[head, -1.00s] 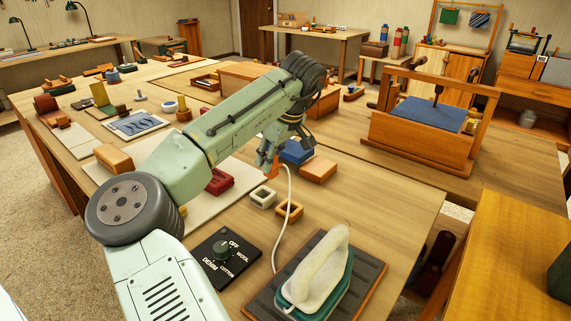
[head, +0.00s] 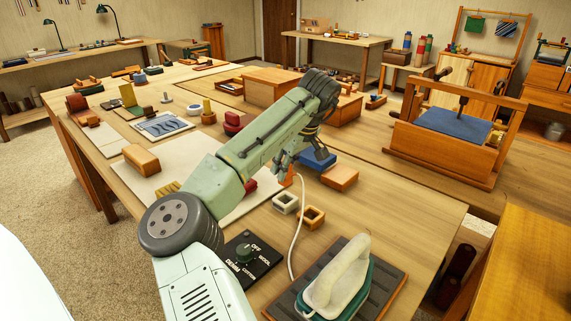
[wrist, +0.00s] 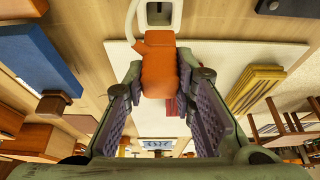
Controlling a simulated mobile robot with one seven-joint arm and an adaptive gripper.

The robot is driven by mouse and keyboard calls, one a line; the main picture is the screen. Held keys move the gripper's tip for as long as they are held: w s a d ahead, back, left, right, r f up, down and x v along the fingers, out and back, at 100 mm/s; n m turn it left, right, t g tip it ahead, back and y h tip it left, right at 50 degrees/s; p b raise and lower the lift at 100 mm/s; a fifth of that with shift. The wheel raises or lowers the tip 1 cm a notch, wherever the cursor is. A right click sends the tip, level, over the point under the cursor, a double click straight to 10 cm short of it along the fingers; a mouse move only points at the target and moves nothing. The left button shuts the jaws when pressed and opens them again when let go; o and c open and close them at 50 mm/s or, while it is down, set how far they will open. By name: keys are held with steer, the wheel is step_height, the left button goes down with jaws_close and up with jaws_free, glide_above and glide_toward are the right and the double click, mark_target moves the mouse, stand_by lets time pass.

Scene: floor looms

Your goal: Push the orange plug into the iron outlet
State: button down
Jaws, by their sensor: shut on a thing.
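My gripper (wrist: 160,82) is shut on the orange plug (wrist: 159,62), which sits between the fingertips in the wrist view. In the head view the plug (head: 287,177) shows low under my gripper (head: 284,166), partly hidden by it. A white cord (head: 296,230) runs from the plug to the iron (head: 338,278), which rests on a dark ribbed pad. A cream square socket (head: 285,203) stands on the table just in front of the plug, apart from it; it also shows at the top of the wrist view (wrist: 176,14). Neither shows a label.
A black dial panel (head: 262,268) marked with fabrics lies near the arm. A blue block (head: 318,160) and an orange-brown block (head: 340,177) stand right of my gripper. A pale board (head: 150,181) lies to the left. The table right of the sockets is clear.

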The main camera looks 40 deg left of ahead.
steer(key=shift+f+b, duration=0.9)
steer(key=shift+f, duration=0.95)
steer(key=shift+f+b, duration=0.45)
steer(key=shift+f, duration=1.2)
stand_by(0.7)
steer(key=c, duration=1.2)
jaws_free()
steer(key=shift+c, duration=0.2)
steer(key=v, duration=1.2)
steer(key=shift+d, duration=0.1)
